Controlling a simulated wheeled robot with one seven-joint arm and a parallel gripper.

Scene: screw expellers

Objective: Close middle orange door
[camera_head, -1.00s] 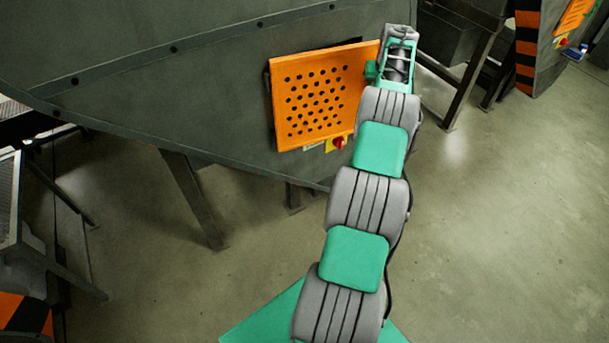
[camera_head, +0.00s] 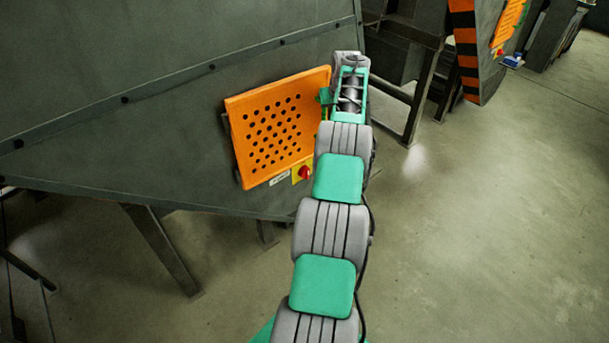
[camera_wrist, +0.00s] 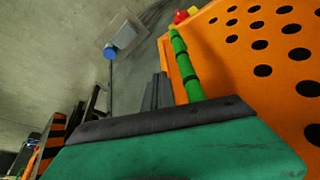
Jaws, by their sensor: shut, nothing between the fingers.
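My gripper (camera_head: 325,97) is at the door's right edge. In the wrist view my dark fingers (camera_wrist: 157,92) are together and empty, beside a green bar with black bands (camera_wrist: 186,66) along the door's edge. I cannot tell whether they touch it.
A red knob on a yellow plate (camera_head: 302,173) sits below the door's lower right corner. Machine legs (camera_head: 160,248) stand below. Another machine with orange-black stripes (camera_head: 466,50) is at the upper right. The floor (camera_head: 480,220) on the right is clear.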

